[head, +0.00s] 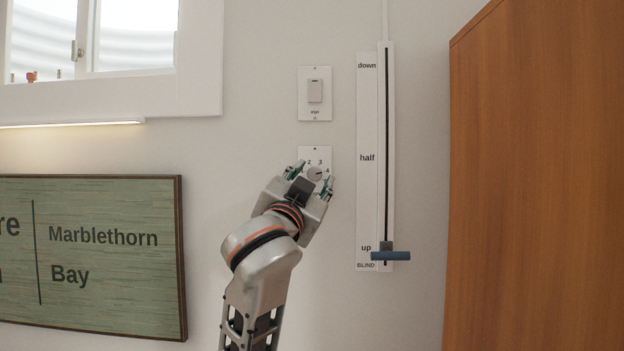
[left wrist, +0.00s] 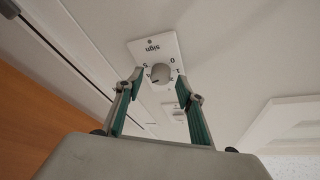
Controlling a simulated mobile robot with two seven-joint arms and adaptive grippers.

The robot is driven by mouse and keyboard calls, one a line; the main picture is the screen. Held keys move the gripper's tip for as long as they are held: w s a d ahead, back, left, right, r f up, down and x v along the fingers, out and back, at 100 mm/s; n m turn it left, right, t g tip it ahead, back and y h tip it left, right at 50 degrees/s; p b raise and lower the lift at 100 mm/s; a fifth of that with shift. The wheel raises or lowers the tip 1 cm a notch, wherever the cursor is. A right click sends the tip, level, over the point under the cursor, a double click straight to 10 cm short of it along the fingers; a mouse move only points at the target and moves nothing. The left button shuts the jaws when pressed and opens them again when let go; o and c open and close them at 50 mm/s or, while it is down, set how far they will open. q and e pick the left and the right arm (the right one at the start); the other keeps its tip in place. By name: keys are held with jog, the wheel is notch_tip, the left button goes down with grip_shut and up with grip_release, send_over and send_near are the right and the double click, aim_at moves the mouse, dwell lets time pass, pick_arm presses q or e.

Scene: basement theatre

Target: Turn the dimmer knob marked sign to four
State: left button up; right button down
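The dimmer plate marked sign (left wrist: 142,53) is white, with a round grey knob (left wrist: 161,74) and printed numbers around it. In the head view the plate (head: 304,153) is partly hidden behind my left gripper, and its knob (head: 315,173) shows between the fingers. A dark mark on the knob points roughly toward the 4; its exact setting is too small to tell. My left gripper (head: 311,183) is open, with its green-padded fingers on either side of the knob. In the left wrist view the open gripper (left wrist: 161,88) seems empty; contact cannot be told. My right gripper is not in view.
A white switch plate (head: 315,114) is above the dimmer. A blind slider track (head: 387,150) with a blue handle (head: 390,256) stands close on the right, then a wooden cabinet (head: 540,180). A green sign (head: 100,300) and a window (head: 135,40) are left.

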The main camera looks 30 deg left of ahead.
pick_arm(q)
jog(key=v, duration=0.7)
jog(key=shift+s, duration=0.25)
dwell(0.3)
jog(key=w+d+f+m+g+h, duration=0.15)
jog(key=w+f, duration=0.35)
jog(key=f, duration=0.5)
jog(key=w+d+f+m+g+h, duration=0.1)
jog(key=w+d+f+h, duration=0.3)
jog(key=f, duration=0.7)
notch_tip(320, 180, down, 21)
jog(key=d+g, duration=0.2)
jog(key=s+d+f+g+h, duration=0.15)
jog(key=s+f, duration=0.35)
jog(key=f, duration=0.5)
jog(key=s+d+f+g+h, duration=0.15)
jog(key=s+f, duration=0.25)
jog(key=f, duration=0.7)
jog(key=s+d+f+g, duration=0.2)
jog(key=s+f, duration=1.3)
jog(key=s, duration=0.3)
jog(key=shift+s+d+f+n+g, duration=0.15)
jog(key=shift+d+f+n+g, duration=0.1)
jog(key=shift+n+g, duration=0.15)
